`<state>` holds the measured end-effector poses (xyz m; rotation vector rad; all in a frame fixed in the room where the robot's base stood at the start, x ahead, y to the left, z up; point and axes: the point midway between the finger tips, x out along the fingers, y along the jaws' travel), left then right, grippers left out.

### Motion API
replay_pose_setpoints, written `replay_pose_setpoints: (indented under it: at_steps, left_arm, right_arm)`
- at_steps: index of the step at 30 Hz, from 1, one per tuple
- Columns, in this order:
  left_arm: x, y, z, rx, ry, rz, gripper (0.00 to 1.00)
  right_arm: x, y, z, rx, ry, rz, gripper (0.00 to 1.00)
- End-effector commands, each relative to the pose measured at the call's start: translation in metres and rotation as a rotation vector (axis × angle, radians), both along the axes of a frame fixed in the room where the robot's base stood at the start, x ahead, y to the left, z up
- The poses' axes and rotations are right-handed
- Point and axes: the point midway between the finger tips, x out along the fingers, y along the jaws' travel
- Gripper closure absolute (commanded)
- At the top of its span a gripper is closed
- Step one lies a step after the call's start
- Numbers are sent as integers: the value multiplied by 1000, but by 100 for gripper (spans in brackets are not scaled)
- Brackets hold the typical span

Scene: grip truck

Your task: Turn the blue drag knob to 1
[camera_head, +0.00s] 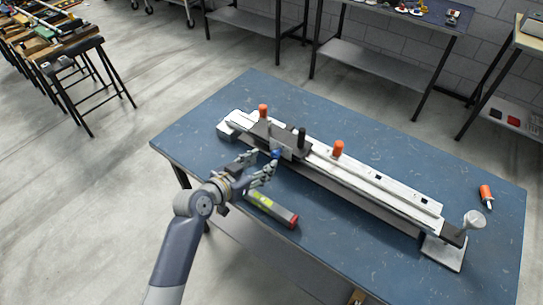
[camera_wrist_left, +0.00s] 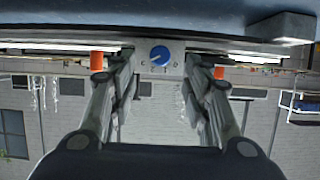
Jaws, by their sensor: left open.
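The blue drag knob (camera_head: 276,153) is on the front face of the grey carriage (camera_head: 290,143) of a long rail device on the blue table. In the left wrist view the round blue knob (camera_wrist_left: 159,56) shows a pale pointer mark toward the lower left; the markings around it are too small to read. My left gripper (camera_head: 264,162) is open in front of the knob. In the left wrist view its fingers (camera_wrist_left: 160,65) stand on either side of the knob with clear gaps. Nothing is between them but the knob ahead. My right gripper is not in view.
Orange knobs (camera_head: 338,149) and a black knob (camera_head: 301,137) stand up from the device. A box-shaped tool with a red end (camera_head: 271,208) lies below my left gripper. An orange bottle (camera_head: 486,196) lies at the table's right.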

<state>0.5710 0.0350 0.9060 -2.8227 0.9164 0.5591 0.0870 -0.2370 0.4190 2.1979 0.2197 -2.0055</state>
Motion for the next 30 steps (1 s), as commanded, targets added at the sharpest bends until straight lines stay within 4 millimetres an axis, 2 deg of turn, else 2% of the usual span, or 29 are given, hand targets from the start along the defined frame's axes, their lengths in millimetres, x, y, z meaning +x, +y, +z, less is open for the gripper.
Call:
replay_pose_setpoints:
  at_steps: [6, 12, 26, 29, 30]
  left_arm:
    - [24, -19, -12, -2, 2, -1, 56]
    - [40, -29, -20, -2, 1, 0, 56]
    - [46, -34, -24, 0, 1, 0, 56]
    - [46, -34, -24, 0, 2, -1, 74]
    - [46, -34, -24, 0, 2, -1, 83]
  right_arm:
    - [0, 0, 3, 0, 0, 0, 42]
    - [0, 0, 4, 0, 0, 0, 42]
    - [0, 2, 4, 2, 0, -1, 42]
    - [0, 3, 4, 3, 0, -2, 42]
    - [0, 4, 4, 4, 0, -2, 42]
